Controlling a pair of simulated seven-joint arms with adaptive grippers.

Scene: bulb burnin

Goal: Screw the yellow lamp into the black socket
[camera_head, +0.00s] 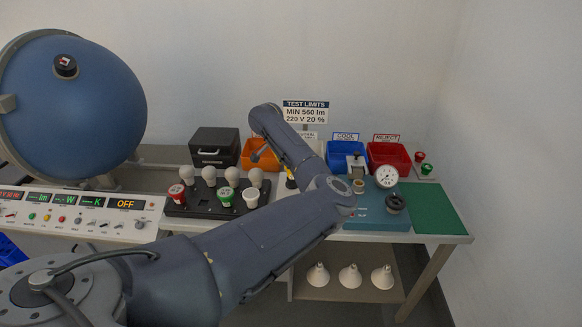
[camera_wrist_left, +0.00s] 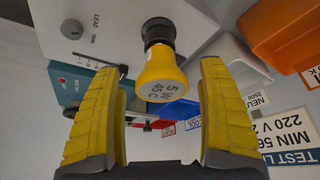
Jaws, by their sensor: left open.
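The yellow lamp (camera_wrist_left: 162,82) shows in the left wrist view with its printed end towards the camera. Its other end meets the black socket (camera_wrist_left: 157,32) on a grey panel, and the two look in line. How deep the lamp sits in the socket I cannot tell. My left gripper (camera_wrist_left: 158,70) is open, its yellow fingers on either side of the lamp with a clear gap to each. In the head view my left arm covers most of this spot; only a small yellow and black patch shows beside it. My right gripper is not in view.
A black tray (camera_head: 203,209) with several white bulbs stands left of my arm. Orange, blue (camera_head: 341,156) and red (camera_head: 388,155) bins line the back. A teal gauge device (camera_head: 375,220) and a green mat (camera_head: 432,208) are at right. A large blue sphere (camera_head: 70,110) stands at left.

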